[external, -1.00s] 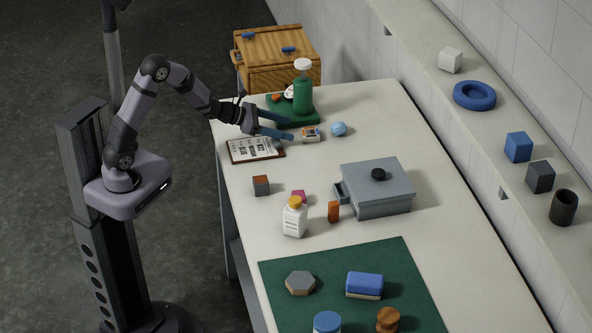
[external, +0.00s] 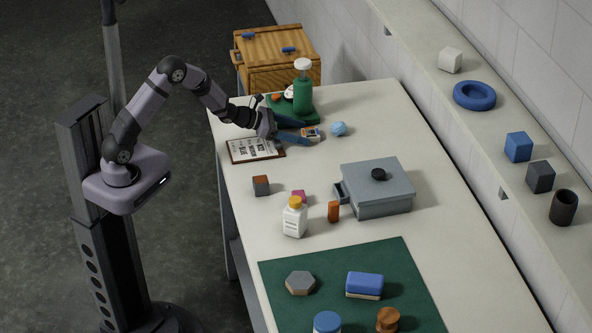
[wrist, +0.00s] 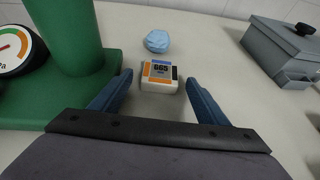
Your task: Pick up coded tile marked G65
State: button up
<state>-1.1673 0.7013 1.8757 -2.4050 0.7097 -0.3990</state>
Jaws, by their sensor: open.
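The coded tile (wrist: 160,76) is a small white block with orange and blue patches and a dark code that reads G65 in the wrist view. In the external view the tile (external: 311,133) lies on the table beside the green base. My gripper (wrist: 157,82) is open, its two blue fingers pointing toward the tile with one on either side. The tile sits between and slightly beyond the fingertips, and I see no contact. In the external view my gripper (external: 307,133) is low over the table, and its fingers partly hide the tile's surroundings.
A green bottle (external: 303,95) on a green base (wrist: 40,118) stands close to the left finger, with a dial gauge (wrist: 16,48). A light blue faceted ball (wrist: 157,41) lies just beyond the tile. A clipboard (external: 250,152) and a grey box (external: 385,190) are nearby.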

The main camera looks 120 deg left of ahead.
jog(key=shift+c, duration=0.4)
jog(key=c, duration=1.2)
jog(key=shift+o, duration=0.2)
jog(key=shift+r, duration=0.1)
notch_tip(320, 180, up, 10)
jog(key=shift+b, duration=0.35)
